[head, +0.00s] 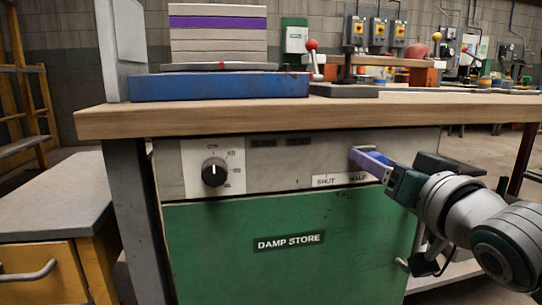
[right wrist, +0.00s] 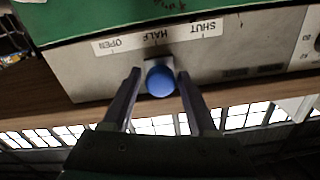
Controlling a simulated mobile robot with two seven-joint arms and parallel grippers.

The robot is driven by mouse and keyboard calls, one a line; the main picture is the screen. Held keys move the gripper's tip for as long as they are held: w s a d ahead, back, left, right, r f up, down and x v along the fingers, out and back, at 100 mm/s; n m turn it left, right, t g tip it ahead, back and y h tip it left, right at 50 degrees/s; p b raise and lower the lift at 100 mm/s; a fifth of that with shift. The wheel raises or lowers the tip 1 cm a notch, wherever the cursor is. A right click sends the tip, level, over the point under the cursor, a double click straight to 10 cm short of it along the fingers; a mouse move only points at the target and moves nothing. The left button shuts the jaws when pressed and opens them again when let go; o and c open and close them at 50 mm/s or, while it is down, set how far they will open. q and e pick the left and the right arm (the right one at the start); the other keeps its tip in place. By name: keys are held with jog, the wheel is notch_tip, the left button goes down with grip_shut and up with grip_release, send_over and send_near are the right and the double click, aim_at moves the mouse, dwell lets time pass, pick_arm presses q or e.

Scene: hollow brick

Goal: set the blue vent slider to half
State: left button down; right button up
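The blue vent slider knob (right wrist: 160,80) stands out from the grey panel, close to the HALF mark of the label strip (right wrist: 158,38) that reads OPEN, HALF, SHUT. In the head view the knob (head: 379,156) is partly hidden by my right gripper (head: 368,159). In the right wrist view the fingers of that gripper (right wrist: 160,76) stand on either side of the knob, with a small gap showing on each side. The gripper looks open around the knob, not closed on it. In the head view the label's OPEN end is hidden behind my gripper. My left gripper is not in view.
The grey panel tops a green cabinet (head: 290,260) marked DAMP STORE, with a black dial (head: 215,172) at left. A wooden worktop (head: 250,118) overhangs the panel. A blue tray (head: 220,87) with stacked boards sits on top. A yellow drawer unit (head: 45,270) stands left.

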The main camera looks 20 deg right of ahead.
jog(key=shift+o, duration=0.7)
jog(key=shift+s, duration=0.15)
jog(key=p+v, duration=0.3)
jog(key=v, duration=0.6)
jog(key=shift+s+p, duration=0.3)
jog(key=shift+p, duration=0.05)
